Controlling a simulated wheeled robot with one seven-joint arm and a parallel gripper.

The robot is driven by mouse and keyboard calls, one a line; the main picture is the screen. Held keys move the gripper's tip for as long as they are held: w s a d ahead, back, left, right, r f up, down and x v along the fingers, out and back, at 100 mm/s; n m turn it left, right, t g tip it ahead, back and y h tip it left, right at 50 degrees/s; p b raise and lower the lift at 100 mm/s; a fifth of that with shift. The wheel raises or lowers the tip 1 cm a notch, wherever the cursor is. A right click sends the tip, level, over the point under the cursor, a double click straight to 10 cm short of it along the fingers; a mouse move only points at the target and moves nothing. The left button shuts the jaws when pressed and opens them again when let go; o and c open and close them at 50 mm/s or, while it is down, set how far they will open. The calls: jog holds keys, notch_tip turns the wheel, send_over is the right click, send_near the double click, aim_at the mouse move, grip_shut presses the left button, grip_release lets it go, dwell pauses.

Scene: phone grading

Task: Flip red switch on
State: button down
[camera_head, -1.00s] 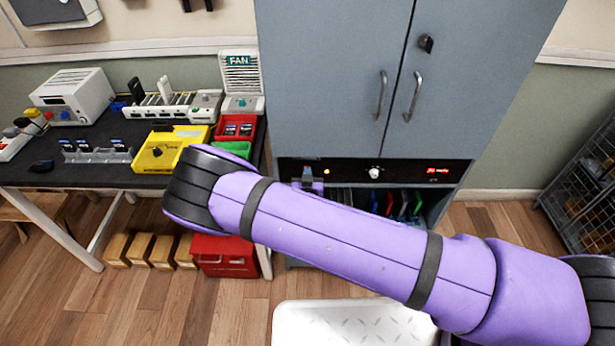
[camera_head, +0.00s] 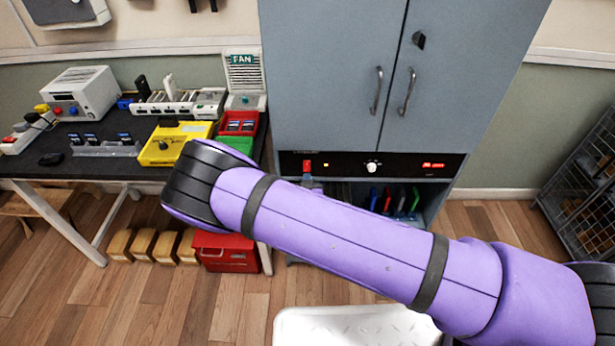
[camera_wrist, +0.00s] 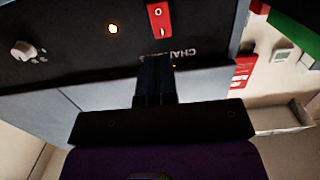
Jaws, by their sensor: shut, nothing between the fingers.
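The red rocker switch (camera_head: 307,165) is on the black panel below the cabinet doors, at the panel's left end. It is larger in the wrist view (camera_wrist: 159,20), upside down, with white O and I marks. I cannot tell clearly which side is pressed in. My gripper (camera_wrist: 154,68) is shut and empty, with its fingertips just short of the switch in that picture and apart from it. In the head view only a small part of the gripper shows below the switch. My purple arm hides the rest.
An amber lamp (camera_wrist: 112,28) glows beside the switch, and a white knob (camera_head: 372,167) and red display (camera_head: 433,165) are farther right. The grey cabinet (camera_head: 330,60) rises above. An open bay with coloured items is below the panel. A cluttered workbench (camera_head: 75,167) stands left.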

jog(key=s, duration=0.8)
jog(key=shift+a+r, duration=0.15)
jog(key=shift+r, duration=0.2)
jog(key=shift+r, duration=0.1)
jog(key=w+d+r+m+g, duration=0.1)
jog(key=w+r+m+g, duration=0.15)
jog(key=r, duration=0.45)
jog(key=w+d+r+m+g, duration=0.1)
jog(key=w+r+g, duration=0.25)
jog(key=r, duration=0.35)
jog(key=s+d+r+g+y, duration=0.15)
jog(key=d+r, duration=0.25)
jog(key=r, duration=0.5)
jog(key=s+d+r+g+y, duration=0.15)
jog(key=d+r, duration=0.25)
jog(key=r, duration=0.6)
jog(key=s+d+r+n+g, duration=0.2)
jog(key=s+d+r+n, duration=0.1)
jog(key=s+d+r, duration=0.9)
jog(key=s+d+r+h, duration=0.1)
jog(key=s+d+r, duration=0.1)
jog(key=s, duration=0.6)
jog(key=s+d+r+h, duration=0.1)
jog(key=s+d+r, duration=0.2)
jog(key=s, duration=0.6)
jog(key=d+n, duration=0.1)
jog(key=d, duration=0.1)
jog(key=shift+s+d+r+g, duration=0.25)
jog(key=shift+d+g, duration=0.05)
